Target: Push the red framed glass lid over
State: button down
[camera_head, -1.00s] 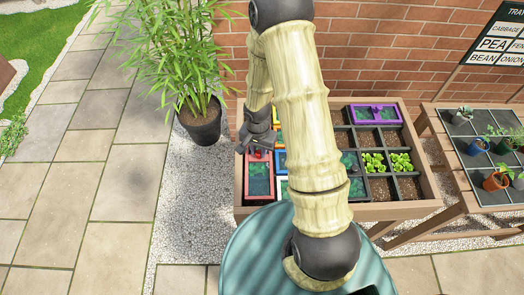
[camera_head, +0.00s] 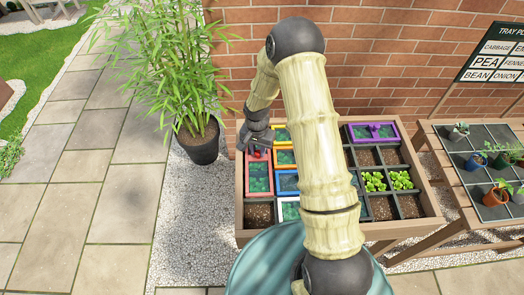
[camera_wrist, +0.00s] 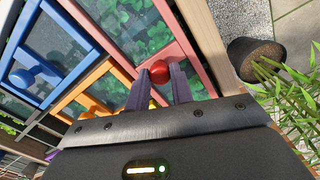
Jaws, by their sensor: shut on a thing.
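The red framed glass lid (camera_head: 260,186) lies on the left column of the wooden planter, towards the back, with green leaves visible under its glass. My gripper (camera_head: 257,153) is low over the lid's far end. In the wrist view my gripper (camera_wrist: 160,83) has its two purple fingers close together at the lid's round red knob (camera_wrist: 160,69), shut on it. The red frame (camera_wrist: 183,47) reaches beyond the knob. A bare soil compartment (camera_head: 259,214) lies open in front of the lid.
Blue (camera_wrist: 32,72) and orange (camera_wrist: 100,72) framed lids lie beside the red one. The planter's left wooden wall (camera_head: 239,200) runs close along the lid. A brick wall (camera_head: 370,75) stands behind, and a potted bamboo (camera_head: 203,150) stands left. My arm hides the planter's middle.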

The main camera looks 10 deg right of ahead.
aim_at(258, 151)
jog(key=shift+w+r, duration=0.1)
jog(key=shift+w, duration=0.15)
jog(key=c, duration=1.2)
grip_release()
notch_tip(258, 151, up, 17)
jog(key=b, duration=0.2)
jog(key=shift+r, duration=0.15)
jog(key=shift+s, duration=0.1)
